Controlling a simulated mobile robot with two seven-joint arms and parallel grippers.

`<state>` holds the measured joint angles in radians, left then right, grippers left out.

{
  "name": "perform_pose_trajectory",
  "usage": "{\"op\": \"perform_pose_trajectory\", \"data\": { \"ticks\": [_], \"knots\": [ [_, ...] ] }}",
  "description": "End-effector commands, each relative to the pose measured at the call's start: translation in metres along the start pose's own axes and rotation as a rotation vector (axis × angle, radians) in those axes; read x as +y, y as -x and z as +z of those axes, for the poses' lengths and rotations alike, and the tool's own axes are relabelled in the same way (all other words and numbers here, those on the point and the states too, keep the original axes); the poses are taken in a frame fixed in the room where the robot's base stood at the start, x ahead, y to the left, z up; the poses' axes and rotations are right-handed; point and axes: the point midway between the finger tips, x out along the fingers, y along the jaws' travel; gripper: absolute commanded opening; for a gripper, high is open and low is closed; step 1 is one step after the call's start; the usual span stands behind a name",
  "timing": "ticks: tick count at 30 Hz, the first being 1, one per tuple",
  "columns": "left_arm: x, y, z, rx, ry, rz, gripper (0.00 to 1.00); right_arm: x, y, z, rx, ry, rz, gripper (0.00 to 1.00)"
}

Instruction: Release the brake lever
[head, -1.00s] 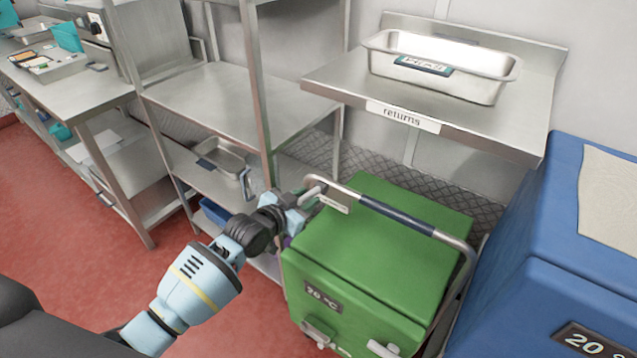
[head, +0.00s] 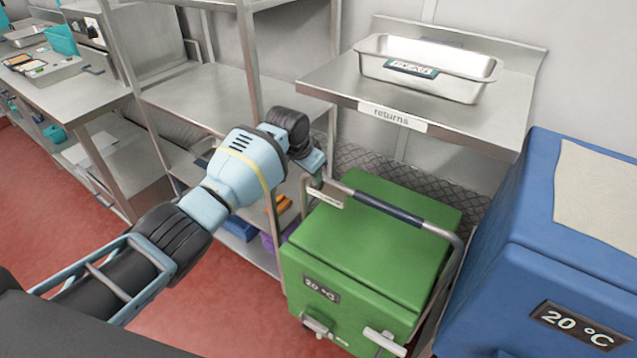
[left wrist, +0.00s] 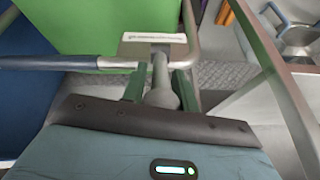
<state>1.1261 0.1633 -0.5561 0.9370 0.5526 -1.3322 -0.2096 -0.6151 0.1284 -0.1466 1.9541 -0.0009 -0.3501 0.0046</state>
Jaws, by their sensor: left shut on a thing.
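The brake lever (left wrist: 161,74) is a grey rod with a thick rounded end, beside a small label plate (left wrist: 153,41) on the cart's handle bar (left wrist: 60,62). In the left wrist view the lever's end lies between the two fingers of my left gripper (left wrist: 160,92), which is shut on it. In the head view my left gripper (head: 315,168) is at the left corner of the handle of the green cart (head: 370,245) and hides most of the lever. My right gripper is not in view.
A blue container (head: 530,240) stands close to the cart's right side. A returns shelf (head: 460,125) with a metal pan (head: 430,75) is above and behind. Metal shelving (head: 200,95) stands behind my left arm. Red floor (head: 200,320) is clear at front left.

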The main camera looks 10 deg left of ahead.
Motion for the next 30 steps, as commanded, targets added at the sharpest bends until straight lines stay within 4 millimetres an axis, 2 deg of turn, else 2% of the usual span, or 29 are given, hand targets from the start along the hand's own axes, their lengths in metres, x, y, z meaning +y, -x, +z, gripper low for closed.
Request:
{"op": "perform_pose_trajectory", "data": {
  "ticks": [1,2,7,16,25,30],
  "knots": [
    [0.001,-0.009,0.001,-0.047,0.002,0.013,0.07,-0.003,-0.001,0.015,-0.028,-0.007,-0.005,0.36],
    [0.001,-0.007,0.003,-0.041,0.002,0.010,0.33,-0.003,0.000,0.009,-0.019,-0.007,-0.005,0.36],
    [0.000,-0.003,0.001,-0.030,0.001,0.006,0.55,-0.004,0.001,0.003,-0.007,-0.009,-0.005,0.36],
    [0.000,0.000,0.000,-0.027,0.000,0.005,0.55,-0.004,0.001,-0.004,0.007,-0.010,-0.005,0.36],
    [-0.001,0.027,-0.004,-0.018,-0.001,0.001,0.55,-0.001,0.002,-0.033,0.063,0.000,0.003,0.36],
    [-0.001,0.038,-0.002,-0.025,0.000,0.006,0.55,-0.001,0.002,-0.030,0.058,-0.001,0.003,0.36]
  ]
}}
